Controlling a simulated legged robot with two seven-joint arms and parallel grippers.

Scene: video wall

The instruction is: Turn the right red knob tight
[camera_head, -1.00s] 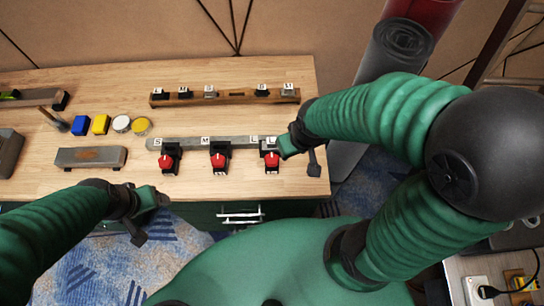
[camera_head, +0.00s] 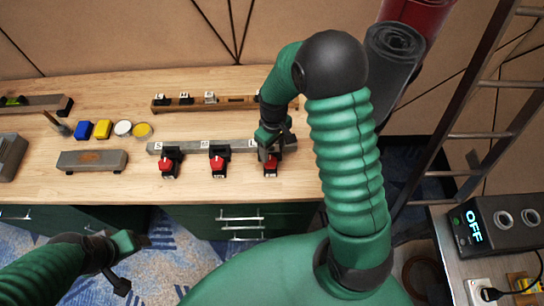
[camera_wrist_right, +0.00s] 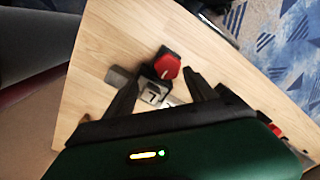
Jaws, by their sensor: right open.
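The right red knob (camera_head: 271,165) sits on a black base at the right end of a grey bar (camera_head: 190,145) on the wooden table. My right gripper (camera_head: 268,150) is directly over it and hides part of it. In the right wrist view the red knob (camera_wrist_right: 168,65) and its label "L" (camera_wrist_right: 152,94) lie between the two open, apart fingers, with the knob just beyond the tips. The middle red knob (camera_head: 218,164) and left red knob (camera_head: 167,166) stand along the same bar. My left gripper (camera_head: 138,242) is off the table's front edge; its finger gap is unclear.
A wooden rail (camera_head: 232,102) with small labelled blocks lies behind. Blue (camera_head: 83,129) and yellow (camera_head: 103,129) blocks, round discs and a grey block (camera_head: 92,160) are at left. A box reading "OFF" (camera_head: 490,225) and a ladder stand at right.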

